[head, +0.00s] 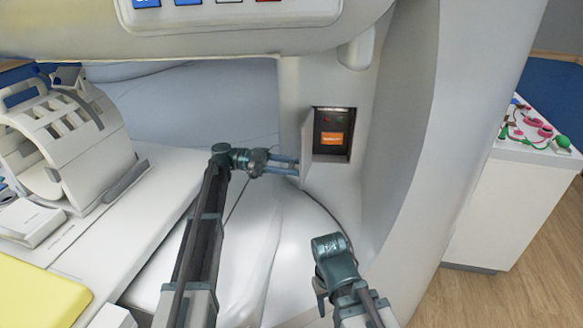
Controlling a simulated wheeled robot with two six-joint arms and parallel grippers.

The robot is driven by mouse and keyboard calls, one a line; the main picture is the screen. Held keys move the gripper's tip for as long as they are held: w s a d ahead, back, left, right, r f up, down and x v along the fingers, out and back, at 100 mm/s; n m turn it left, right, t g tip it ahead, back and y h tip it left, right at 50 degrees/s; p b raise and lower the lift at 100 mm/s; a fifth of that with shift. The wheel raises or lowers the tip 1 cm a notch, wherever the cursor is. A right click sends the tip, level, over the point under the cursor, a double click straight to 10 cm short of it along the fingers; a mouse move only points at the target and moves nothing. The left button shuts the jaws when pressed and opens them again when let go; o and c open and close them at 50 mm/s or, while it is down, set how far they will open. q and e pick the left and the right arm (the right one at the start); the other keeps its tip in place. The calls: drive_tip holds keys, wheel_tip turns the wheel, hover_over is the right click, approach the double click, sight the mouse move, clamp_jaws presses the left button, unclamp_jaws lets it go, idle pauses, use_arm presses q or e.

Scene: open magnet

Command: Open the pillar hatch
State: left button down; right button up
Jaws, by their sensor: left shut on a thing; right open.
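The pillar hatch stands open in the white pillar beside the scanner. Its white door (307,142) swings out at the left side of a dark recess (331,121), which shows an orange label and a small red spot inside. My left gripper (294,166) reaches in from the left and is shut on the door's free lower edge; the exact contact is small in view. My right gripper (320,292) is low in the picture, below and apart from the hatch, and is open; its fingers are mostly hidden behind its wrist.
A white scanner table (165,215) with a coil (65,150) and a yellow pad (40,298) lies at left. A curved white housing (455,120) rises right of the hatch. A white cabinet (500,215) with coloured items stands at far right, above open wooden floor.

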idle(0.3)
use_arm(q)
drive_tip(key=c, duration=0.5)
unclamp_jaws()
drive_tip(key=w+a, duration=0.1)
drive_tip(key=a, duration=0.6)
drive_tip(key=shift+w+a, duration=0.15)
drive_tip(key=shift+a, duration=0.05)
